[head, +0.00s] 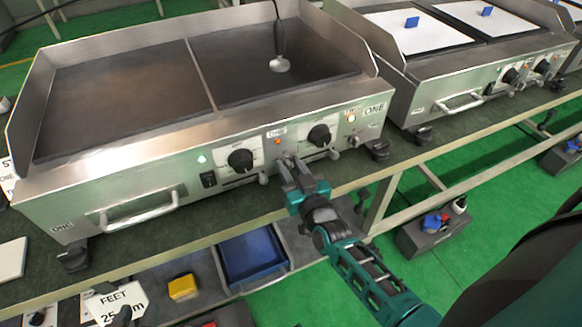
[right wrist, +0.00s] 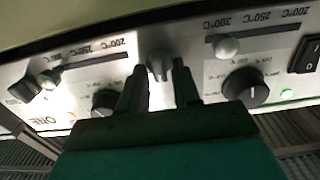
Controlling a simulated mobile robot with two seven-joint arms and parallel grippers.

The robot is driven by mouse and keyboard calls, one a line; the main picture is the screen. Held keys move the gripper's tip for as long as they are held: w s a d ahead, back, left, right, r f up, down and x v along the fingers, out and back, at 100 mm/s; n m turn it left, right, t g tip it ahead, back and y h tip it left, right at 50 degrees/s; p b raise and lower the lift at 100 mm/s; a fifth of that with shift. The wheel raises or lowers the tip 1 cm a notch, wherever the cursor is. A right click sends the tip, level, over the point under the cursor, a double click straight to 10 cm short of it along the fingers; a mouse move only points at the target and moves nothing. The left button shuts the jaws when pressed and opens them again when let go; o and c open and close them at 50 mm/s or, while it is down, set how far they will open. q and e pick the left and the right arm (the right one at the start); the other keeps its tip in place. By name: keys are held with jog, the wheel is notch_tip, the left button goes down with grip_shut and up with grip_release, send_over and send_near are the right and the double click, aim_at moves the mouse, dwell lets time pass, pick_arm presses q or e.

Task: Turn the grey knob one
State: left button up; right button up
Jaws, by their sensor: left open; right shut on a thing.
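A griddle (head: 215,130) with a steel front panel stands on the bench. My right gripper (head: 290,172) reaches its front panel between two black dials, the left one (head: 240,159) and the right one (head: 319,135). In the right wrist view, my right gripper (right wrist: 160,92) is shut on a small grey knob (right wrist: 158,64), with one finger on each side. The black dials also show there, one to the left (right wrist: 105,101) and one to the right (right wrist: 246,88). In the head view the fingers mostly hide the grey knob. My left gripper is not in view.
Round slider knobs (head: 263,178) sit close beside the gripper. A bar handle (head: 138,212) sticks out at the panel's left. A second griddle (head: 470,70) stands to the right. A blue tray (head: 252,255) and a yellow block (head: 183,287) are on the lower shelf.

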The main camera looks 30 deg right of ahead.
jog(key=shift+m+p, duration=0.3)
jog(key=shift+m, duration=0.8)
jog(key=m, duration=0.2)
jog(key=shift+d+f+m, duration=0.1)
jog(key=shift+d+m, duration=0.05)
jog(key=shift+m, duration=0.25)
jog(key=m, duration=0.3)
jog(key=shift+d+f, duration=0.1)
jog(key=shift+s+f+m, duration=0.1)
jog(key=shift+m, duration=1.7)
jog(key=o, duration=0.7)
jog(key=shift+o, duration=0.2)
